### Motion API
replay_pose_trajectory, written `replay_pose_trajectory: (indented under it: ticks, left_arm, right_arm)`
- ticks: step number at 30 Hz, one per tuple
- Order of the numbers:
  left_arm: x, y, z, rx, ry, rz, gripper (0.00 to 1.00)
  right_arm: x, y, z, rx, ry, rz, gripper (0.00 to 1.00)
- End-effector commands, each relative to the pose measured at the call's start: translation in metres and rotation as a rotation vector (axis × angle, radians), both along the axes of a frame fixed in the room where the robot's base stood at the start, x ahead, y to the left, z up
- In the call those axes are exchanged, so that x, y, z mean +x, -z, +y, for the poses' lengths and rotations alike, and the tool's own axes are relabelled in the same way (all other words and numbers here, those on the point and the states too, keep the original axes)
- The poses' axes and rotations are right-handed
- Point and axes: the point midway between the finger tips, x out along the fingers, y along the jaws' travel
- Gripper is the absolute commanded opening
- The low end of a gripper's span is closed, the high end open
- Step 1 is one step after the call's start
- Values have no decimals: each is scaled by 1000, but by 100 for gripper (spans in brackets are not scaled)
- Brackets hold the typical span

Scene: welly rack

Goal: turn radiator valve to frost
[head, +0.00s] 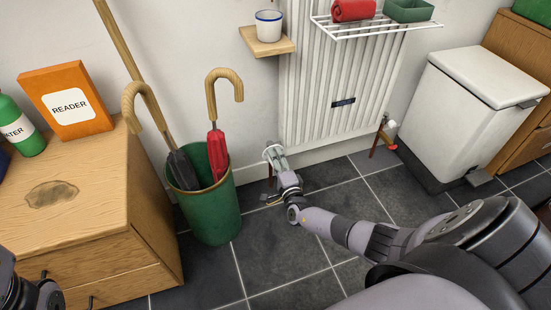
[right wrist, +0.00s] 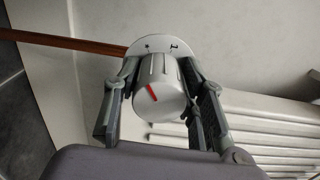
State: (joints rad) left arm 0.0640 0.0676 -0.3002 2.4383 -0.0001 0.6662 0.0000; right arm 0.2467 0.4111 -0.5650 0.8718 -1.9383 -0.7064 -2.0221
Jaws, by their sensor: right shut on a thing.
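The mark is tilted and points to the upper left in that picture. My right gripper (head: 275,160) is at the lower left corner of the white radiator (head: 335,95), with its fingers shut on either side of the knob. In the head view the gripper mostly hides the knob.
A green bin (head: 212,215) with umbrellas stands just left of my right gripper. A second valve (head: 388,132) is at the radiator's lower right. A white pedal bin (head: 470,110) stands further right. A wooden cabinet (head: 90,190) is at left. Dark floor tiles lie open in front.

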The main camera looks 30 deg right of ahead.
Motion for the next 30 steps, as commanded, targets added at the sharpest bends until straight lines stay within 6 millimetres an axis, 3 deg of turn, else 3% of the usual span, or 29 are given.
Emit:
replay_pose_trajectory:
  ticks: [19, 20, 30]
  left_arm:
    - [2, 2, 1, -7, 1, 14, 87]
    - [2, 2, 1, -8, 1, 14, 87]
    - [0, 1, 1, -10, 0, 11, 87]
  right_arm:
    - [0, 1, 0, -54, 0, 15, 10]
    - [0, 1, 0, -54, 0, 15, 38]
    - [0, 1, 0, -52, 0, 14, 58]
